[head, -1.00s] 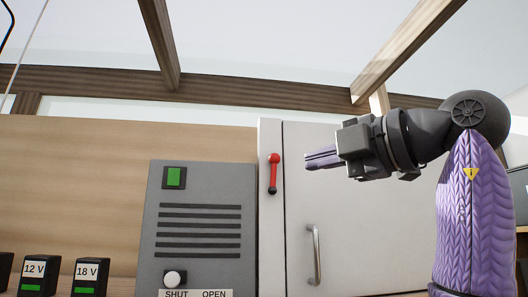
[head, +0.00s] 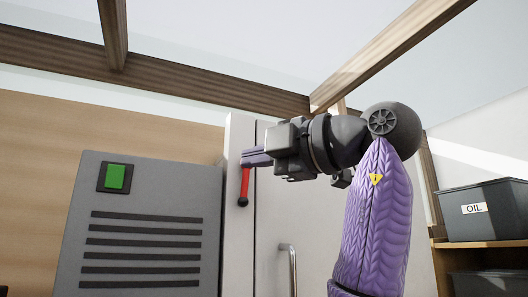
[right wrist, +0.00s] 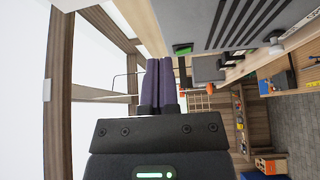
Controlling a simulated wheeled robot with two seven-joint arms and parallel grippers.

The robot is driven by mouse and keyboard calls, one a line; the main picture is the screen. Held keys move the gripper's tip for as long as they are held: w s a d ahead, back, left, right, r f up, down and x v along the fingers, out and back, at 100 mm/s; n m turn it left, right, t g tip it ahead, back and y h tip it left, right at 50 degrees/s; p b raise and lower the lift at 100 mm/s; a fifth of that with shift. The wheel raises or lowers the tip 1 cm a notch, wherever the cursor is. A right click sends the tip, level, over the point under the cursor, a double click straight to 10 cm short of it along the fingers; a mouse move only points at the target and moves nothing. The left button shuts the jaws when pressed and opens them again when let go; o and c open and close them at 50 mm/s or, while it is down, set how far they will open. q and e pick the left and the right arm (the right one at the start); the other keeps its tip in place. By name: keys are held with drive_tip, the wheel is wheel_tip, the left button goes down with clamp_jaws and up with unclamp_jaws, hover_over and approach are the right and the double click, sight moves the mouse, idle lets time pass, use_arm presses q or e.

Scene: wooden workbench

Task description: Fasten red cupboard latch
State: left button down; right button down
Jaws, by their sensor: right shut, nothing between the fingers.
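The red latch (head: 244,188) is a short upright lever with a dark lower end, on the pale cupboard (head: 267,225) near its left edge. My right gripper (head: 247,159) comes in from the right and is shut and empty. Its purple fingers cover the latch's upper end in the head view; I cannot tell whether they touch it. In the right wrist view the closed fingers (right wrist: 158,84) lie side by side, and the latch does not show there. My left gripper is out of view.
A grey control panel (head: 145,258) with a green indicator (head: 115,177) stands just left of the cupboard. A metal door handle (head: 291,268) is below my right arm. A dark bin marked OIL (head: 488,212) sits on a shelf at the right.

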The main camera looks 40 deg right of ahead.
sight(245, 180)
drive_tip(key=w+p, duration=0.1)
drive_tip(key=w, duration=0.1)
drive_tip(key=w+d+p, duration=0.1)
drive_tip(key=w, duration=0.1)
drive_tip(key=w+d+p, duration=0.1)
drive_tip(key=w, duration=0.1)
drive_tip(key=shift+w+p, duration=0.1)
drive_tip(key=shift+p, duration=0.2)
